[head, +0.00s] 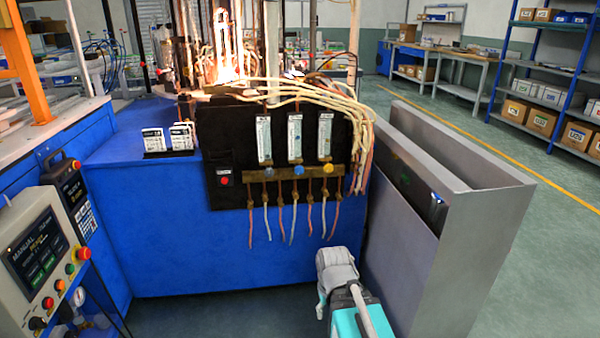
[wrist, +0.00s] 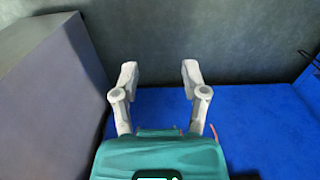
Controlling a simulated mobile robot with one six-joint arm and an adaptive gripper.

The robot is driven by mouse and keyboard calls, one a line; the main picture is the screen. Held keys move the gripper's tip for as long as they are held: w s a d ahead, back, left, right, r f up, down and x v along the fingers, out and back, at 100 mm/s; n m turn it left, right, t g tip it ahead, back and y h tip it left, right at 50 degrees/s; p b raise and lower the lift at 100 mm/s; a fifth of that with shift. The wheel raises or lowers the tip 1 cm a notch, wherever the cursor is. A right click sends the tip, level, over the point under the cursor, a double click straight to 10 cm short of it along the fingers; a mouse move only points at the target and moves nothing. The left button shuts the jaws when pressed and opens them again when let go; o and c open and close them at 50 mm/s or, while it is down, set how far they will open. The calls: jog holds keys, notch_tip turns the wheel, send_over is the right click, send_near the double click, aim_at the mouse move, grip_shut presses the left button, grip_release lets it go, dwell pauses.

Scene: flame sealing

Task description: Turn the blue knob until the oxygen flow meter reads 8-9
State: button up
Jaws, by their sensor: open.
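In the head view my arm is low in front, below and right of the panel, apart from the knob. The knob does not show in the wrist view.
Thin hoses (head: 268,222) hang below the manifold. Cream hoses (head: 345,100) arch over the panel's right side. A grey metal bin (head: 470,250) stands close on the right. A flame (head: 226,70) burns above the blue cabinet (head: 160,240). A control box (head: 30,255) stands left.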

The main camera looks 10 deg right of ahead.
jog(key=o, duration=0.3)
jog(key=shift+o, duration=0.3)
jog(key=shift+w+a, duration=0.45)
jog(key=w+a+r+m+t+y, duration=0.4)
jog(key=w+a+r+y, duration=0.15)
jog(key=w, duration=0.25)
jog(key=w+a+r+m+t+y, duration=0.4)
jog(key=w+a+r+t, duration=0.1)
jog(key=w+a, duration=0.25)
jog(key=w+d+r+m+t, duration=0.2)
jog(key=w+r+m+t, duration=0.2)
jog(key=w+r+m, duration=0.15)
jog(key=w+d+r+m+t+h, duration=0.1)
jog(key=w+d+m+h, duration=0.3)
jog(key=m, duration=0.7)
jog(key=w+d+r+m+t+h, duration=0.2)
jog(key=w+d+m+t+h, duration=0.2)
jog(key=m, duration=0.7)
jog(key=w+d+h, duration=0.1)
jog(key=d, duration=0.1)
jog(key=shift+d, duration=0.35)
